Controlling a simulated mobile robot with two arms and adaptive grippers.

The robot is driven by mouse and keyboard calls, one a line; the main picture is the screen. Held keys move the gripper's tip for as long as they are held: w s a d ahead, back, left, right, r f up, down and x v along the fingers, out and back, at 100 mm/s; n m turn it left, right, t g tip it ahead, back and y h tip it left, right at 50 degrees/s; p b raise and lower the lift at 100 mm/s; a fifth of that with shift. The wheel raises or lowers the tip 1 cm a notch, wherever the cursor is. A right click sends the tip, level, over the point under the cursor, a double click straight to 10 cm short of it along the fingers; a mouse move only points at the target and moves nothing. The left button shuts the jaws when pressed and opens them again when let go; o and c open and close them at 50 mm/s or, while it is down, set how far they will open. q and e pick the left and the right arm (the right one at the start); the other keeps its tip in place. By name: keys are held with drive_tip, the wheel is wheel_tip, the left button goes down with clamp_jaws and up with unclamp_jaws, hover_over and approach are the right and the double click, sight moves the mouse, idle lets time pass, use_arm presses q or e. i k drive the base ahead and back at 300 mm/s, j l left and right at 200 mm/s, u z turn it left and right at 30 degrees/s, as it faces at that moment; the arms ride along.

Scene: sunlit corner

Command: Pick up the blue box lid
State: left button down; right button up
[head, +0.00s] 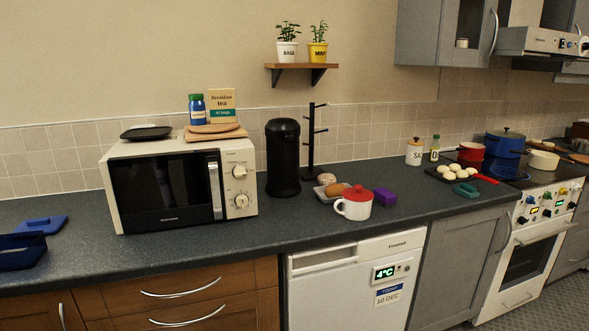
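The blue box lid (41,225) lies flat on the dark countertop at the far left, with a small raised handle on top. An open dark blue box (22,251) stands in front of it at the left picture edge, partly cut off. The lid is beside the box, behind it, and left of the microwave. Neither of my grippers is in view.
A white microwave (180,185) stands right of the lid, with boards and a tea box on top. The counter (90,260) between lid and microwave is clear.

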sight(50, 226)
drive_tip(key=u, duration=1.6)
